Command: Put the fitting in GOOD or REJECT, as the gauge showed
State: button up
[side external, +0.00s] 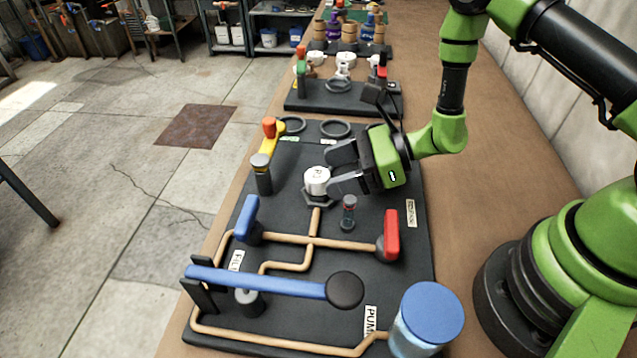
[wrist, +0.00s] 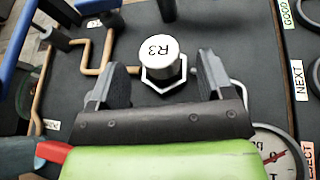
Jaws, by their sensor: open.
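The fitting, a white cylinder marked R3 (side external: 317,180), stands upright in a hexagonal holder on the dark board. In the wrist view the fitting (wrist: 160,58) shows between my two finger tips, with gaps on both sides. My gripper (side external: 331,167) is open and empty, tilted beside the fitting on its right. The GOOD label (side external: 289,138) lies by a dark ring (side external: 292,124) at the board's far end. The REJECT label (wrist: 308,158) shows at the wrist view's right edge. A gauge dial (wrist: 272,150) with a red needle is partly hidden by my gripper; its reading is unclear.
A NEXT label (side external: 328,141) lies by another ring (side external: 335,128). A yellow-and-orange lever (side external: 270,135), a small dark post (side external: 348,212), blue and red handles (side external: 389,236) and tan pipes surround the fitting. A blue-topped cylinder (side external: 432,315) stands at the near corner.

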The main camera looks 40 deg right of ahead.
aim_at(307, 175)
jog(key=x, duration=0.5)
jog(key=shift+w+a, duration=0.15)
jog(key=shift+a, duration=0.05)
jog(key=shift+r, duration=0.1)
jog(key=c, duration=1.1)
